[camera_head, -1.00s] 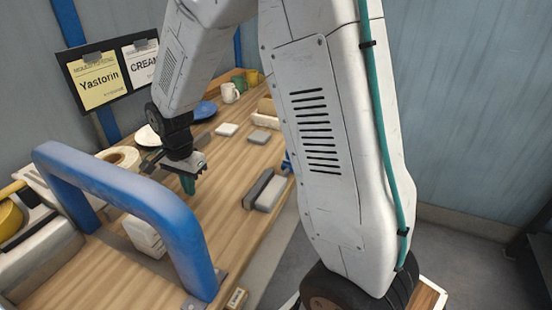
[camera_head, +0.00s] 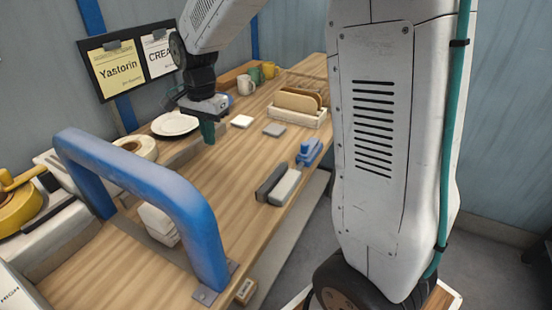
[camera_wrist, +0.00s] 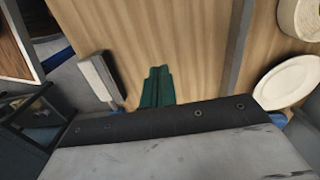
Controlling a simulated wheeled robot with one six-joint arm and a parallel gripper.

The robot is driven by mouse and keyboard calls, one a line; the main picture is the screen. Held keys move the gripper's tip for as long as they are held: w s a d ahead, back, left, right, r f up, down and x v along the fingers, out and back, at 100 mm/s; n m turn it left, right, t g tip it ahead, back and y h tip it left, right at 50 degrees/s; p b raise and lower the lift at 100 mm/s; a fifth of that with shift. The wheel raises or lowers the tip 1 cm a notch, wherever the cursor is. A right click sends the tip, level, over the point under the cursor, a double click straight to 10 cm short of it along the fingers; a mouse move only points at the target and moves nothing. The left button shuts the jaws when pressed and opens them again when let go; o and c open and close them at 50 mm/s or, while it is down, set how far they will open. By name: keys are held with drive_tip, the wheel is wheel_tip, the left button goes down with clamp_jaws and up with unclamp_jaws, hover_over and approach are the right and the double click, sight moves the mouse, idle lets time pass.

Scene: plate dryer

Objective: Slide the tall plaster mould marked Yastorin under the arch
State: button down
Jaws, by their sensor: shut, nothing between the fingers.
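The blue arch (camera_head: 150,175) stands at the near left of the wooden bench. A white, seamed block (camera_head: 158,222), which looks like a plaster mould, shows through its opening; I cannot tell if it is fully beneath the arch. No marking is legible on it. A yellow card reading Yastorin (camera_head: 117,68) hangs on the dark wall board. My gripper (camera_head: 207,132) points down over the bench beyond the arch, apart from the block. Its green fingers (camera_wrist: 157,87) are together and empty in the wrist view.
A dark and light grey bar pair (camera_head: 279,184) lies near the front edge, with a blue tool (camera_head: 309,152) beyond. White plates (camera_head: 175,124), a tape-like roll (camera_head: 136,147), small tiles (camera_head: 242,121), mugs (camera_head: 245,84) and a rack (camera_head: 298,114) stand farther back. Mid-bench is clear.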

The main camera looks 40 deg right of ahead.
drive_tip(key=s+r+n, duration=0.2)
drive_tip(key=s+n, duration=0.2)
drive_tip(key=s, duration=0.4)
drive_tip(key=s+r+n, duration=0.3)
drive_tip(key=s, duration=0.6)
drive_tip(key=s+r+n+t, duration=0.1)
drive_tip(key=s+n, duration=0.3)
drive_tip(key=s, duration=0.5)
drive_tip(key=shift+r+n, duration=0.3)
drive_tip(key=shift+r, duration=0.35)
drive_tip(key=shift+s+f+n, duration=0.2)
drive_tip(key=shift+s+n, duration=0.15)
drive_tip(key=shift+s, duration=0.4)
drive_tip(key=shift+s+f+n, duration=0.15)
drive_tip(key=shift+s+n, duration=0.2)
drive_tip(key=shift+s, duration=0.4)
